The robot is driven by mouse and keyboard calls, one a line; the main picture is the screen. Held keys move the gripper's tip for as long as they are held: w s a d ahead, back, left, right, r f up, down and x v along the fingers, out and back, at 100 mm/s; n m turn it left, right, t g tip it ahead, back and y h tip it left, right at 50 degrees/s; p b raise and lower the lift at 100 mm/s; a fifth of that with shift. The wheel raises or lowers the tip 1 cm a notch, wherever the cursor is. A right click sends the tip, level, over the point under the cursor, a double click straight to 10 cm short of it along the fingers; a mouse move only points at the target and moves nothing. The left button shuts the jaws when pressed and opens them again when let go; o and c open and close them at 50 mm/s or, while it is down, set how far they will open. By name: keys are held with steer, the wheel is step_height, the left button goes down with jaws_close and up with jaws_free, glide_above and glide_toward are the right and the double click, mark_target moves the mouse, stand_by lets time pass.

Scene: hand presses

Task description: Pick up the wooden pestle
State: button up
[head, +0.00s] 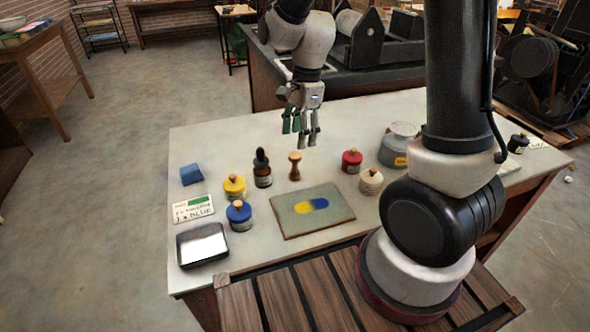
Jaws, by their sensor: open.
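The wooden pestle (295,167) stands upright on the pale table, between a dark dropper bottle (262,169) and a red jar (352,161). It is brown, with a narrow waist and wider ends. My gripper (300,138) points down above the table, behind and slightly above the pestle in the picture. Its fingers are spread and empty, apart from the pestle. The exact height of the fingertips over the table is hard to tell.
A board (290,222) with yellow and blue paint lies in front of the pestle. Yellow (234,188) and blue (239,216) jars, a blue block (191,174), a card (193,208) and a metal tray (183,252) stand left.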

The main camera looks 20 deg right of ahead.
mark_target(295, 155)
steer(key=f, duration=0.2)
steer(key=a+f, duration=0.1)
steer(key=f, duration=0.4)
steer(key=shift+s+a, duration=0.15)
steer(key=shift+s, duration=0.2)
steer(key=c, duration=1.1)
